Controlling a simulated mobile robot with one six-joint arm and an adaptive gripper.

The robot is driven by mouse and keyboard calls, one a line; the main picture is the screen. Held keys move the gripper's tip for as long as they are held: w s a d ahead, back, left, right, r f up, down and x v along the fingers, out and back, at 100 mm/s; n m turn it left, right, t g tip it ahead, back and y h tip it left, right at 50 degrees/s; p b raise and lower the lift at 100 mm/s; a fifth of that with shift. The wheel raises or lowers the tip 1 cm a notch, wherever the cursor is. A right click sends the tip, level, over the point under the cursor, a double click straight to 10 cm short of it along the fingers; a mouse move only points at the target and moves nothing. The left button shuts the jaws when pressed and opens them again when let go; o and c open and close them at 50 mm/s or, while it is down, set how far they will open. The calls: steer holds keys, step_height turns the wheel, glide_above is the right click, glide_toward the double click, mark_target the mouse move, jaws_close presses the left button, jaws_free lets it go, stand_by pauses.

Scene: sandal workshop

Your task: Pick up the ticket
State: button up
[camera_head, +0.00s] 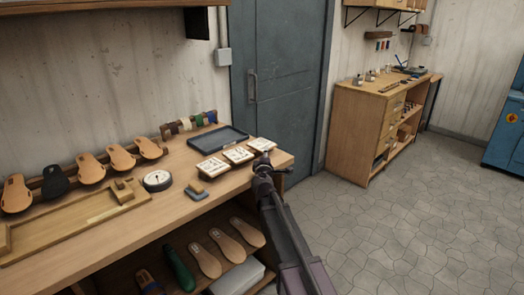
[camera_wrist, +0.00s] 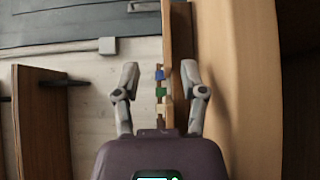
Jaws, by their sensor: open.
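No piece is plainly recognisable as a ticket. Three small pale cards or trays with dark marks lie in a row at the right end of the workbench: a left one (camera_head: 213,167), a middle one (camera_head: 238,155) and a right one (camera_head: 262,144). I cannot tell whether any is the ticket. My gripper (camera_head: 263,164) is at the bench's right end, close to the right card in the picture, and partly covers that area. In the wrist view, my gripper (camera_wrist: 159,70) has its fingers apart, with nothing held between them. No card is clear there.
A rack of coloured rolls (camera_wrist: 160,92) shows beyond my fingers. Open floor (camera_head: 390,230) lies right.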

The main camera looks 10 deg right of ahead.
mark_target(262, 145)
steer(key=shift+f, duration=0.5)
steer(key=shift+w+d+r, duration=0.1)
steer(key=shift+w+d, duration=0.05)
steer(key=shift+w, duration=0.5)
steer(key=shift+x, duration=3.15)
jaws_close()
